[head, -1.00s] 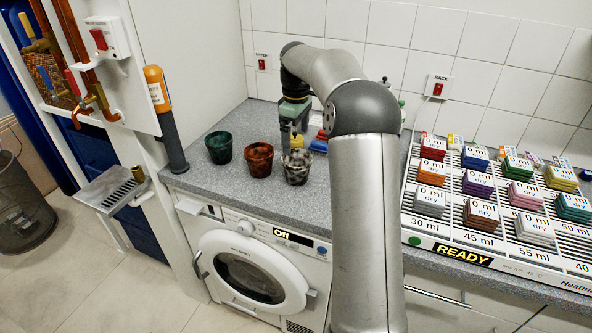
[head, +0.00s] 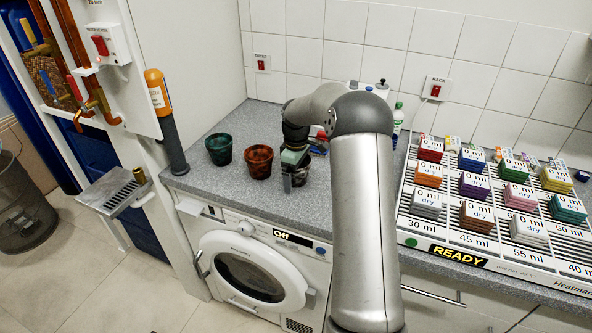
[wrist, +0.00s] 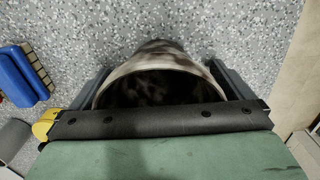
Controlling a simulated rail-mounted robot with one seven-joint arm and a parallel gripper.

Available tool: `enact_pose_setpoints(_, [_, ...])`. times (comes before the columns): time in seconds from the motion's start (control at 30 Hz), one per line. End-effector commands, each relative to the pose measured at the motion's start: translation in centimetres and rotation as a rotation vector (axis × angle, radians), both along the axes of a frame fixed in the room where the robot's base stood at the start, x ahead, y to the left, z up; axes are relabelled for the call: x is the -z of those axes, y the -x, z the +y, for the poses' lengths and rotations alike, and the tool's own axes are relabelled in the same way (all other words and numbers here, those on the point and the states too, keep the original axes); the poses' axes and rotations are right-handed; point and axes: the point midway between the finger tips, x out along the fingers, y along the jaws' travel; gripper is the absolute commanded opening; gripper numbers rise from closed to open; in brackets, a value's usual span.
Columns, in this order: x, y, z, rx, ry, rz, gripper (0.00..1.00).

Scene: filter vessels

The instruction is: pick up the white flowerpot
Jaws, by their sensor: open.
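The white flowerpot, marbled with dark patches, shows in the wrist view (wrist: 158,60) with its pale rim and dark inside. It stands on the grey speckled counter. My gripper (wrist: 160,85) is open, with one dark finger on the left and one on the right of the pot's rim. Whether either finger touches the pot I cannot tell. In the head view my gripper (head: 294,172) is down at the pot's place and hides most of it. The near part of the pot is hidden by the gripper body in the wrist view.
A red-brown pot (head: 259,162) stands close left of my gripper, and a green pot (head: 219,149) further left. A blue brush (wrist: 22,75) lies left in the wrist view. Bottles (head: 398,117) stand behind my arm.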

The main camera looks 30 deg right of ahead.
Motion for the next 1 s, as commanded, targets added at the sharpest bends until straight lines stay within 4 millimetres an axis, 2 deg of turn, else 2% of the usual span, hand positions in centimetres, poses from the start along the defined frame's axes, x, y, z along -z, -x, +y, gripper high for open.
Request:
enact_pose_setpoints(0.17, [0.1,0.0,0.0,0.000,0.000,0.000,1.00])
enact_pose_setpoints(0.2, [0.1,0.0,0.0,0.000,0.000,0.000,0.97])
enact_pose_setpoints(0.37, [0.1,0.0,0.0,0.000,0.000,0.000,0.54])
enact_pose_setpoints(0.77, [-0.4,0.0,0.0,0.000,0.000,-0.001,0.54])
enact_pose_setpoints(0.87, [-1.2,0.0,0.0,0.000,0.001,-0.001,0.54])
enact_pose_setpoints(1.0, [-3.3,0.1,-0.1,0.000,0.000,-0.003,0.54])
